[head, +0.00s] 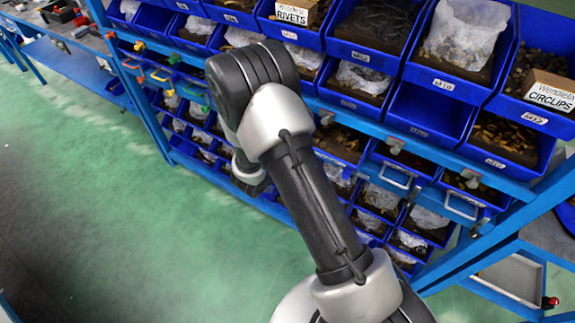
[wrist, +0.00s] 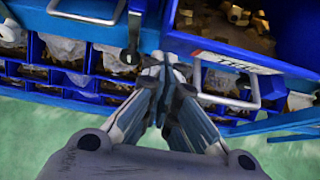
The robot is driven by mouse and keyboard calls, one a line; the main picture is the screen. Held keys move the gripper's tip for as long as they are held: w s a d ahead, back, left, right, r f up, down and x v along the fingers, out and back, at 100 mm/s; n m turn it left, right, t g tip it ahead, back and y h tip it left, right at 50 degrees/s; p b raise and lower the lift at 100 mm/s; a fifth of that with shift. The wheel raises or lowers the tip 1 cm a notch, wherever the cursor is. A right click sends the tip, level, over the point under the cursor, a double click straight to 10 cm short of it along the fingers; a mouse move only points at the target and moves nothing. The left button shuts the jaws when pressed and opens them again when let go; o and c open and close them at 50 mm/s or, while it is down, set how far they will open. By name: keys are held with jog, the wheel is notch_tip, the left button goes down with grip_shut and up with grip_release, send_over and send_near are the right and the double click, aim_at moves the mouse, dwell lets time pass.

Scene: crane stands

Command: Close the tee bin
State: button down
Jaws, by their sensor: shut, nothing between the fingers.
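In the wrist view, a blue bin (wrist: 270,45) with a white label fills the upper right. Its label is blurred and seems to read TEE. It holds brass-coloured fittings, and its front stands out toward the camera. A metal loop handle (wrist: 228,100) hangs below the label. My gripper (wrist: 165,62) is shut and empty, just left of the bin's front and handle. I cannot tell whether it touches the bin. In the head view my arm hides my gripper, and I cannot make out which bin is the tee bin.
Rows of blue bins with parts fill the blue rack. A circlips bin (head: 527,115) stands at the right and an empty blue bin (head: 428,112) left of it. Another loop handle (wrist: 88,10) shows at the wrist view's upper left. Green floor (head: 100,200) is clear at left.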

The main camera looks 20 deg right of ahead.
jog(key=shift+w+d+r, duration=0.2)
jog(key=shift+w+d, duration=0.05)
jog(key=shift+w, duration=0.05)
jog(key=w+d, duration=0.1)
jog(key=d, duration=0.1)
jog(key=w+d+b, duration=0.1)
jog(key=w+d, duration=0.1)
jog(key=w+d+b, duration=0.1)
jog(key=w+d, duration=0.1)
jog(key=shift+d+f, duration=0.1)
jog(key=shift+d, duration=0.2)
jog(key=shift+w+d, duration=0.1)
jog(key=shift+w, duration=0.05)
jog(key=shift+r, duration=0.2)
jog(key=shift+b, duration=0.3)
